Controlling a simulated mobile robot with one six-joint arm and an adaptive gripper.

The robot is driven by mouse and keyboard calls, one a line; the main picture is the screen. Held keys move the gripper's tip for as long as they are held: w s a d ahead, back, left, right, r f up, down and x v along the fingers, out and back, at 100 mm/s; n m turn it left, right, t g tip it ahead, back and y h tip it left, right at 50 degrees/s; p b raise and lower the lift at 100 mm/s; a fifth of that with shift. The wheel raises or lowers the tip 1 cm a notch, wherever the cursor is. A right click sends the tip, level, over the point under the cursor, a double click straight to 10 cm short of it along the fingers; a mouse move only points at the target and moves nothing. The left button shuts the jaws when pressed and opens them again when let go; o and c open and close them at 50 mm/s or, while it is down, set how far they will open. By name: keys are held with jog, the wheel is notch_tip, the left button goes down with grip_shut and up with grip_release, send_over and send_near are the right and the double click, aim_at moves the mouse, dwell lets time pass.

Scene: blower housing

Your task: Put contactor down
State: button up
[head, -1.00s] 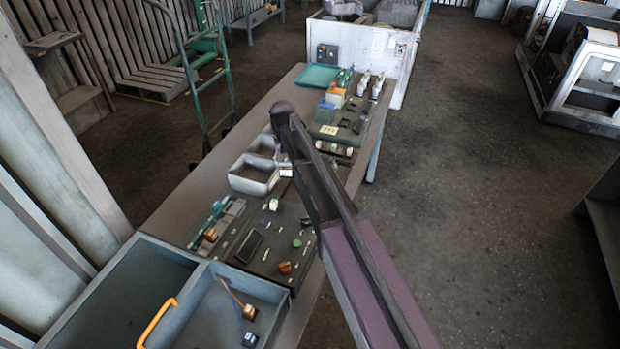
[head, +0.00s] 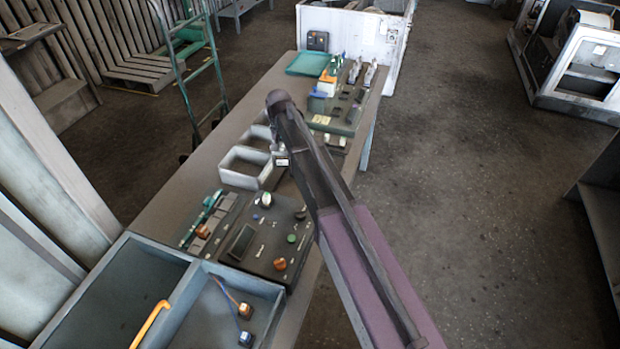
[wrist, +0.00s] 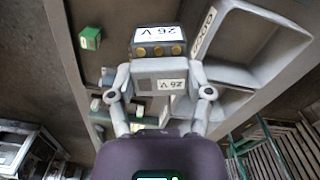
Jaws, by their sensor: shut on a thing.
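My gripper (wrist: 160,82) is shut on the contactor (wrist: 157,70), a small grey block with a white "26 V" label and brass terminals, in the wrist view. In the head view the contactor (head: 283,162) is a small pale patch at the arm's end, beside the right side of the grey compartment tray (head: 240,181). My gripper (head: 279,150) is largely hidden there by my arm. The tray (wrist: 283,47) also shows at upper right in the wrist view. The gap between the contactor and the surface beneath cannot be told.
The long table (head: 170,208) carries a dark component panel (head: 262,236) in front and another board (head: 340,118) behind. A teal tray (head: 308,63) lies at the far end. A divided bin (head: 190,290) stands at the near end. A green block (wrist: 90,38) shows in the wrist view.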

jog(key=s+d+f+m+b, duration=0.2)
jog(key=s+d+f+m, duration=0.1)
jog(key=d, duration=0.2)
jog(key=shift+d+f+b, duration=0.2)
jog(key=shift+d+b, duration=0.15)
jog(key=shift+d, duration=0.05)
jog(key=shift+f, duration=0.1)
notch_tip(320, 180, down, 6)
jog(key=b, duration=0.6)
jog(key=shift+s, duration=0.1)
jog(key=shift+f+b, duration=1.9)
jog(key=shift+b, duration=0.15)
jog(key=shift+f, duration=0.15)
jog(key=o, duration=1.1)
jog(key=shift+c, duration=0.2)
